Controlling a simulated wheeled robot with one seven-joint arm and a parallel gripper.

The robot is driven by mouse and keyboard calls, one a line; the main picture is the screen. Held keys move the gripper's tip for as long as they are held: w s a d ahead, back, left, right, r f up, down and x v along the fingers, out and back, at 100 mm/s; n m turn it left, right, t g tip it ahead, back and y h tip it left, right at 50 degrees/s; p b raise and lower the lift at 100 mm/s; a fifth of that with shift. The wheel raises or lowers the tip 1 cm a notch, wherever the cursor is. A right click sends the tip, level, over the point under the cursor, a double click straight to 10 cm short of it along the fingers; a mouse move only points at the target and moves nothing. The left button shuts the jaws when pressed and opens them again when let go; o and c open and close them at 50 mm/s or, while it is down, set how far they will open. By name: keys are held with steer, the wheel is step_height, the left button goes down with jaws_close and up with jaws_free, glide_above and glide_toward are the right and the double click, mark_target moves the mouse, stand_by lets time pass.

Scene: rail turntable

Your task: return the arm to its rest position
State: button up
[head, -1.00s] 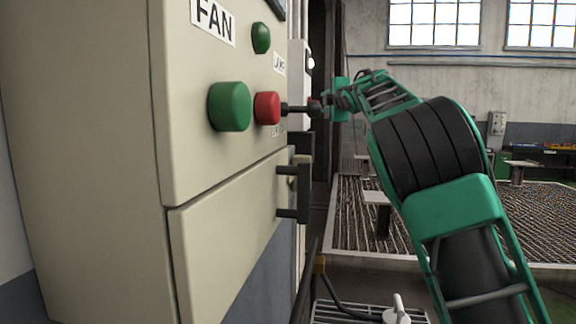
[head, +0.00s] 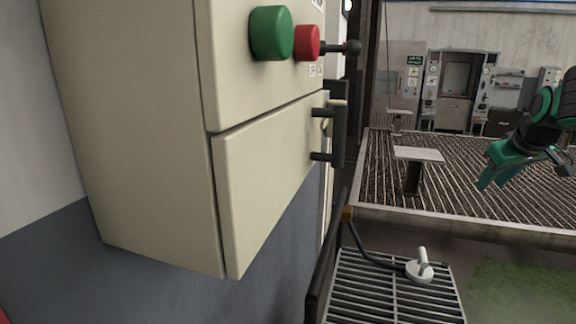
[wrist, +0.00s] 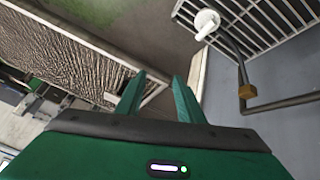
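My gripper (head: 490,178) is at the right side of the head view, away from the control cabinet (head: 150,120), with the textured floor bed behind it. In the wrist view my gripper's two green fingers (wrist: 158,98) stand apart with nothing between them. The cabinet carries a green button (head: 271,33), a red button (head: 307,43) and a dark lever with a round knob (head: 352,47). My arm is folded at the right edge of the head view, and most of it is out of frame.
A dark door handle (head: 339,134) sticks out of the cabinet. A small pedestal table (head: 418,154) stands in the ribbed bed. Open space lies between cabinet and gripper.

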steer(key=s+a+f+m+g, duration=0.2)
steer(key=s+f, duration=0.3)
steer(key=s, duration=0.6)
steer(key=s+a+f+m+g+y, duration=0.1)
steer(key=s+a+f, duration=0.4)
steer(key=s, duration=0.7)
steer(key=s+a+f+m+g+y, duration=0.1)
steer(key=s+a+f+m+g, duration=0.2)
steer(key=s, duration=0.8)
step_height(320, 180, down, 3)
steer(key=shift+s+a+r+m+g, duration=0.25)
steer(key=shift+a+m+g, duration=0.1)
steer(key=shift+m+g, duration=0.2)
